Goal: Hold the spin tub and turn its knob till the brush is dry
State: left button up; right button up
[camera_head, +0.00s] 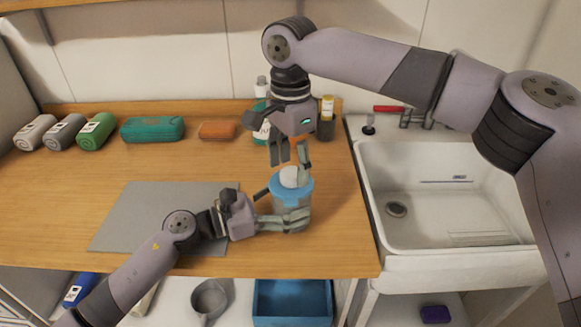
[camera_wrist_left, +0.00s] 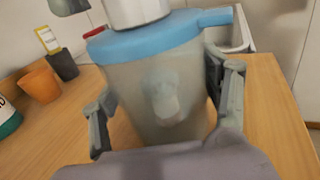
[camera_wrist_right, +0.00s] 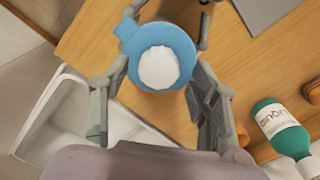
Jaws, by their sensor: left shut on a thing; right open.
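The spin tub (camera_head: 293,202) stands upright on the wooden counter near its front right. It has a cloudy see-through body, a blue lid and a white knob (camera_head: 291,177) on top. My left gripper (camera_head: 297,220) is shut around the tub's body; the left wrist view shows a finger on each side of the tub (camera_wrist_left: 150,95), with a blurred pale shape inside it. My right gripper (camera_head: 290,160) points down above the tub, open, with its fingers around the knob. In the right wrist view the white knob (camera_wrist_right: 158,67) lies between the spread fingers, apart from both.
A sink (camera_head: 440,200) is right of the counter. A grey mat (camera_head: 160,212) lies left of the tub. Behind stand a green bottle (camera_wrist_right: 281,128), orange cup and dark cup (camera_head: 325,128). Rolled towels (camera_head: 95,131) and a green case (camera_head: 152,129) lie at the back left.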

jog(key=shift+f, duration=0.6)
jog(key=shift+c, duration=0.6)
jog(key=c, duration=1.1)
